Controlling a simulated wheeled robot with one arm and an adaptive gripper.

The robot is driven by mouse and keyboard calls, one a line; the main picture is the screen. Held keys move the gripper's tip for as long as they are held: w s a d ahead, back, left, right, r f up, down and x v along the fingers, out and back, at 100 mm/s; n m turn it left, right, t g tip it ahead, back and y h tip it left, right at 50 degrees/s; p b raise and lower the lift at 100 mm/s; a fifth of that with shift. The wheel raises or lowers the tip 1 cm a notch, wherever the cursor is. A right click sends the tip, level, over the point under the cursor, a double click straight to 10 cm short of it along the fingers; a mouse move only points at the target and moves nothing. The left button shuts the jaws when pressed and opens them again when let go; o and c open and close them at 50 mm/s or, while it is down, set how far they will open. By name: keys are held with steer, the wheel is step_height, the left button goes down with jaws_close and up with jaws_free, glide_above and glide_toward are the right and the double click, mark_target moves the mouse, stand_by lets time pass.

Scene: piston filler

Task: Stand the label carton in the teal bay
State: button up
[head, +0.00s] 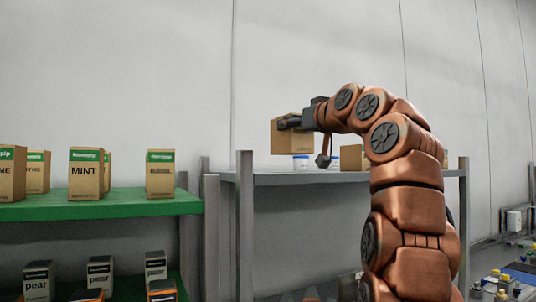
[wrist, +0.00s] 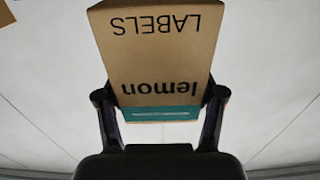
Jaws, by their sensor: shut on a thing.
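My gripper (head: 290,123) is shut on a brown carton (head: 287,143), held in the air above the grey shelf. In the wrist view the carton (wrist: 155,60) sits between both fingers. It reads "LABELS" and "lemon" upside down, with a teal band at the end nearest the palm. No bay that is clearly teal shows in either view; my arm hides part of the grey shelf.
The grey shelf (head: 270,180) holds small white-and-blue tubs (head: 301,162) and a brown box (head: 351,158). At left, a green shelf (head: 110,205) carries green-banded cartons, including a MINT carton (head: 86,178). Pear cartons (head: 38,282) stand below. Grey posts (head: 244,225) rise between the shelves.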

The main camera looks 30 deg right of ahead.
mark_target(300, 144)
steer(key=shift+w+d+f+p, duration=0.4)
steer(key=shift+w+f, duration=0.4)
steer(key=shift+w, duration=1.2)
steer(key=shift+w+d+f+p, duration=0.4)
steer(key=shift+w+f, duration=0.35)
steer(key=shift+w, duration=1.3)
steer(key=shift+w+d+f+p, duration=0.4)
steer(key=shift+w+f, duration=0.4)
steer(key=shift+w, duration=1.2)
steer(key=shift+f, duration=0.1)
steer(key=o, duration=1.4)
steer(key=shift+r, duration=0.25)
steer(key=s+b, duration=0.2)
steer(key=s, duration=0.2)
steer(key=s+b, duration=0.2)
steer(key=s, duration=0.2)
steer(key=s+a+b, duration=0.1)
steer(key=s+b, duration=0.1)
steer(key=s, duration=0.1)
steer(key=shift+s+a+f, duration=0.1)
steer(key=shift+s+f, duration=0.05)
steer(key=shift+s, duration=0.35)
